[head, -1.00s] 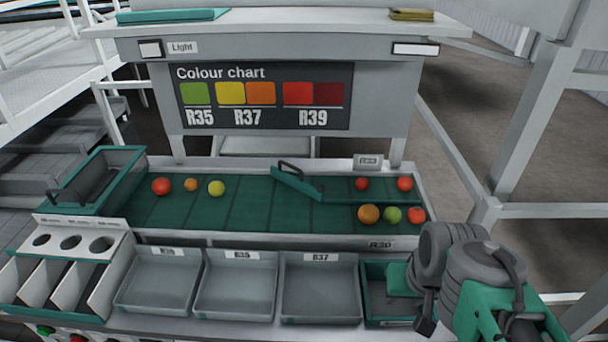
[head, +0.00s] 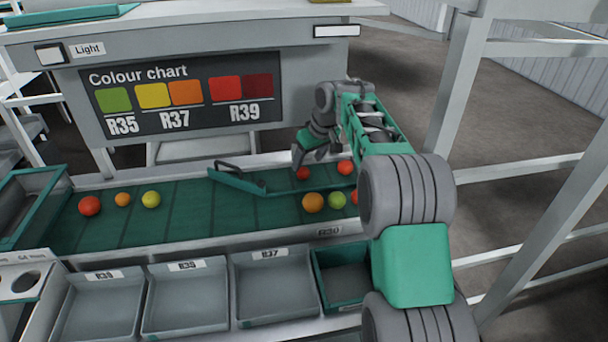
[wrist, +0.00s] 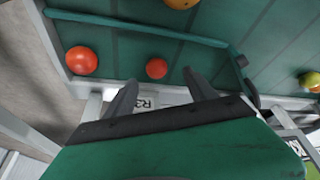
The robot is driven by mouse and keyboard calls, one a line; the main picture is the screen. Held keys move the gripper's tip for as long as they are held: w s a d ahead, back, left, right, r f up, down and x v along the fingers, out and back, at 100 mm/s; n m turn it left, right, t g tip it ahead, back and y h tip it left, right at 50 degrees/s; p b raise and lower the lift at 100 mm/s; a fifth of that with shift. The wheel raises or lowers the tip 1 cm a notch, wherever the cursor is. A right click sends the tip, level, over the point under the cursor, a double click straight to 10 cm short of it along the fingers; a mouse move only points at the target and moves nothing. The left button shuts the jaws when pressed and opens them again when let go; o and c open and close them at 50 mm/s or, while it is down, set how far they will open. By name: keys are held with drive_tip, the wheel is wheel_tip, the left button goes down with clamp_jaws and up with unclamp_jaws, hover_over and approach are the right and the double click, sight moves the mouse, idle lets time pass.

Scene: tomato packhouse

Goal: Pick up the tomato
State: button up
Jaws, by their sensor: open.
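My gripper (head: 308,158) is open and empty above the back right of the green belt. A small red tomato (head: 302,173) lies just below it. In the wrist view this red tomato (wrist: 157,68) appears between and just beyond the two open fingertips (wrist: 159,79), with no visible contact. A larger red tomato (head: 346,168) lies to its right, and it shows at the left of the wrist view (wrist: 82,60). An orange tomato (head: 313,202) and a green one (head: 337,200) lie nearer the front, beside a red one partly hidden by my arm.
A green diverter bar (head: 237,181) crosses the belt, left of and in front of the small red tomato. Red (head: 90,206), orange (head: 123,199) and yellow (head: 151,199) tomatoes lie farther left. Empty trays (head: 273,283) line the front. The colour chart panel (head: 185,95) stands behind.

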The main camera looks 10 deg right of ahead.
sight(305, 170)
drive_tip(key=x, duration=0.4)
drive_tip(key=p+x, duration=0.1)
drive_tip(key=x, duration=0.2)
drive_tip(key=shift+w+d, duration=0.15)
drive_tip(key=shift+d, duration=0.25)
drive_tip(key=shift+r, duration=0.1)
drive_tip(key=c, duration=1)
drive_tip(key=shift+r, duration=0.1)
